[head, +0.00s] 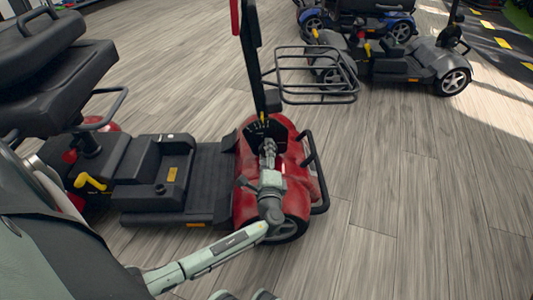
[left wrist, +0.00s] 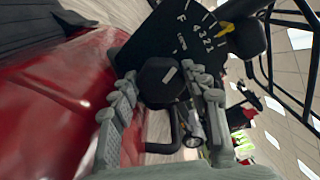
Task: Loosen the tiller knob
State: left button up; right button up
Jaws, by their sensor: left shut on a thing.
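The red scooter (head: 300,170) stands at the centre of the head view, its black tiller (head: 253,65) rising from the front. In the left wrist view, the black tiller knob (left wrist: 160,78) sits between the fingers of my left gripper (left wrist: 158,92), beside a black dial plate (left wrist: 185,30) marked F, 4, 3, 2, 1. A yellow pointer (left wrist: 223,28) lies at the plate's edge. In the head view my left gripper (head: 267,148) is shut on the knob at the tiller's base, and its fingers hide the knob there.
A wire basket (head: 318,85) juts right from the tiller. The scooter's black seat (head: 50,80) and a yellow lever (head: 90,182) are on the left. A grey scooter (head: 400,60) and a blue one (head: 370,20) stand behind. The wood floor (head: 430,190) at right is clear.

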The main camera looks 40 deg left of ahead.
pick_arm(q)
jog(key=shift+a, duration=0.1)
jog(key=o, duration=1.1)
jog(key=shift+o, duration=0.2)
notch_tip(320, 180, up, 10)
